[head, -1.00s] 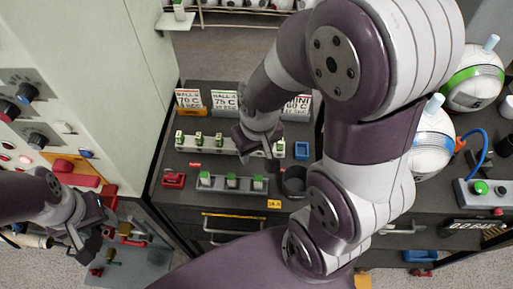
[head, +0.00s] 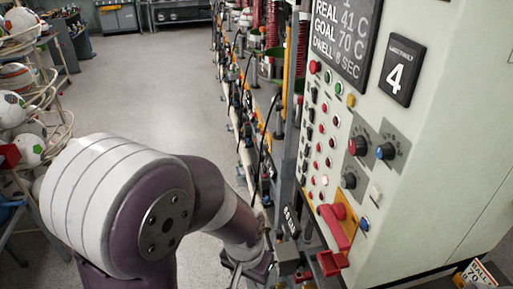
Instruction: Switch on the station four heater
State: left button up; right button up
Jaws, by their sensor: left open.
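The station four panel (head: 430,170) is a pale green cabinet face on the right, with a black plate marked 4 (head: 402,70). Its display (head: 343,35) reads REAL 41 C, GOAL 70 C, DWELL 8 SEC. I cannot tell which control is the heater's. My left gripper (head: 250,272) is open at the bottom edge, below and left of the red lever, apart from the panel. My right gripper is out of view.
Several small coloured buttons (head: 318,148) line the panel's left edge. A row of machines with hoses (head: 262,100) runs into the distance. Racks of balls (head: 15,105) stand at the far left. The grey floor (head: 150,80) between is clear.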

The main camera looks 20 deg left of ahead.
aim_at(306, 153)
jog(key=u, duration=0.5)
jog(key=i+j, duration=0.75)
jog(key=j+u, duration=0.05)
jog(key=j, duration=0.1)
